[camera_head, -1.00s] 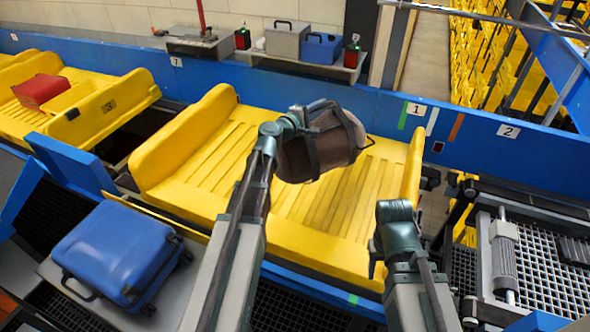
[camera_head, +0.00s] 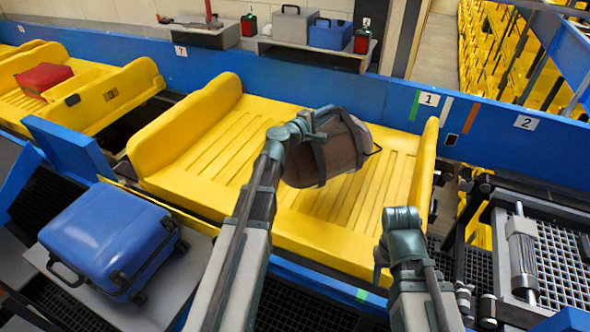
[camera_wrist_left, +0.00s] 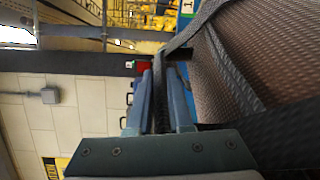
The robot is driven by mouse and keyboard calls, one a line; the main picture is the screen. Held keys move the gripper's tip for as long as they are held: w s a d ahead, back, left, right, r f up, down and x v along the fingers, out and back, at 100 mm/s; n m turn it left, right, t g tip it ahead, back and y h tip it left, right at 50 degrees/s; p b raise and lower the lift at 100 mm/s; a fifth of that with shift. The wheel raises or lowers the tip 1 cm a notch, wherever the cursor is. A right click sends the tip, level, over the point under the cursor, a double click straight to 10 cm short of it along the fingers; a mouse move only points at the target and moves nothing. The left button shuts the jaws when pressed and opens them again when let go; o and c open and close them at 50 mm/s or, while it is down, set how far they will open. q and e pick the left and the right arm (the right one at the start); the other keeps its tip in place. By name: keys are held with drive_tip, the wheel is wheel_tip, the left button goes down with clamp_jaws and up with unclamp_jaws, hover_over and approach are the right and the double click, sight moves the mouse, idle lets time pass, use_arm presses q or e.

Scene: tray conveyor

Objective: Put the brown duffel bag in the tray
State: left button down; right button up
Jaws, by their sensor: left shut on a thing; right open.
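The brown duffel bag (camera_head: 340,152) has dark straps and is over the right half of the yellow tray (camera_head: 205,150) in the head view. In the left wrist view the gripper fingers (camera_wrist_left: 161,105) close on a dark strap, and the brown woven side of the bag (camera_wrist_left: 235,65) fills the right. I cannot tell whether the bag's underside touches the tray. My right gripper (camera_head: 380,270) is empty near the tray's front right corner; its fingertips are hardly visible.
A blue suitcase (camera_head: 108,240) lies on a grey platform at the lower left. Another yellow tray holds a red case (camera_head: 42,78) at the far left. A blue wall (camera_head: 290,88) runs behind the trays. A shelf behind it holds a grey case (camera_head: 292,22) and a blue case (camera_head: 330,33).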

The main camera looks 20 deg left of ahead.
sight(323, 157)
use_arm(q)
wheel_tip(323, 157, down, 9)
drive_tip(key=b, duration=0.8)
drive_tip(key=s+y, duration=0.1)
drive_tip(key=s, duration=0.2)
drive_tip(key=s+d+n+y, duration=0.1)
drive_tip(key=s, duration=0.2)
drive_tip(key=s+d+f+n+y, duration=0.1)
drive_tip(key=s, duration=0.1)
drive_tip(key=shift+s+d+t, duration=0.2)
drive_tip(key=shift+s+t, duration=0.2)
drive_tip(key=shift+s+r+n+y, duration=0.1)
drive_tip(key=shift+s+n+y, duration=0.2)
drive_tip(key=shift+s+y, duration=0.1)
drive_tip(key=shift+w, duration=0.2)
